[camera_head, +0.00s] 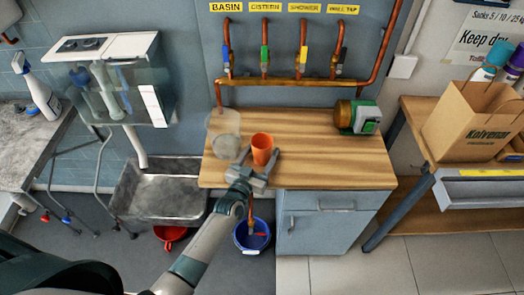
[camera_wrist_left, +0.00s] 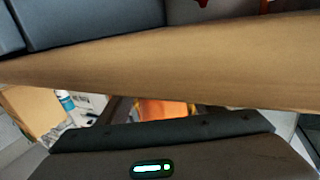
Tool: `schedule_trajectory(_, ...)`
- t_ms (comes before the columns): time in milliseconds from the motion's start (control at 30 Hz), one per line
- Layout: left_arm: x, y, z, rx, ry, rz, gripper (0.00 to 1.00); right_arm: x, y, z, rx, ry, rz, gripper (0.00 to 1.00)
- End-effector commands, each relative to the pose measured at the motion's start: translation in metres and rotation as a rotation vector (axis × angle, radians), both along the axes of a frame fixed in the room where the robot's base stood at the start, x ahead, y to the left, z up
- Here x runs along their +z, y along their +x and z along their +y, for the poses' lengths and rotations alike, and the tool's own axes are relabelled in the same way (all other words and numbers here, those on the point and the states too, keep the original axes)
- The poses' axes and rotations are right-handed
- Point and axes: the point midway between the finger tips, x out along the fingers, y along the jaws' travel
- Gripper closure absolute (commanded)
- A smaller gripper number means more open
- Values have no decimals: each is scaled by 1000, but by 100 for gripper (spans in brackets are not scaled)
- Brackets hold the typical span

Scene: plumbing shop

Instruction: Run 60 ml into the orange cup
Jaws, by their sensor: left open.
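The orange cup (camera_head: 262,147) stands upright on the wooden counter (camera_head: 330,178), near its front edge. My left gripper (camera_head: 255,172) is open and empty just in front of the cup, at the counter's front edge. I cannot tell whether it touches the cup. In the left wrist view an orange patch (camera_wrist_left: 165,109) shows above the dark gripper body, mostly hidden; I cannot tell for certain that it is the cup. Pipes on the wall carry blue (camera_head: 226,54), green (camera_head: 265,54), yellow (camera_head: 303,53) and black (camera_head: 340,57) valve levers under name labels. My right gripper is out of view.
A clear container (camera_head: 223,128) stands left of the cup. A green and copper-coloured device (camera_head: 357,117) sits at the counter's back right. A blue bucket (camera_head: 252,236) and a red bowl (camera_head: 170,237) are on the floor. The counter right of the cup is clear.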

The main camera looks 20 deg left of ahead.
Motion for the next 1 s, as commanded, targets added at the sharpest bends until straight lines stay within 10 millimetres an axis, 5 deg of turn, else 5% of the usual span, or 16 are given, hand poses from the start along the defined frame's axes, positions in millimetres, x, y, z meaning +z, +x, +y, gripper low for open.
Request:
schedule_trajectory(33,0,0,0,0,0,0,42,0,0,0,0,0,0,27)
schedule_trajectory(167,0,0,0,0,0,0,71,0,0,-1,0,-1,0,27)
schedule_trajectory(667,7,0,0,0,0,-1,71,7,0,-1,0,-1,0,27)
schedule_trajectory(1000,42,0,0,1,0,-1,71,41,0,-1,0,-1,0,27)
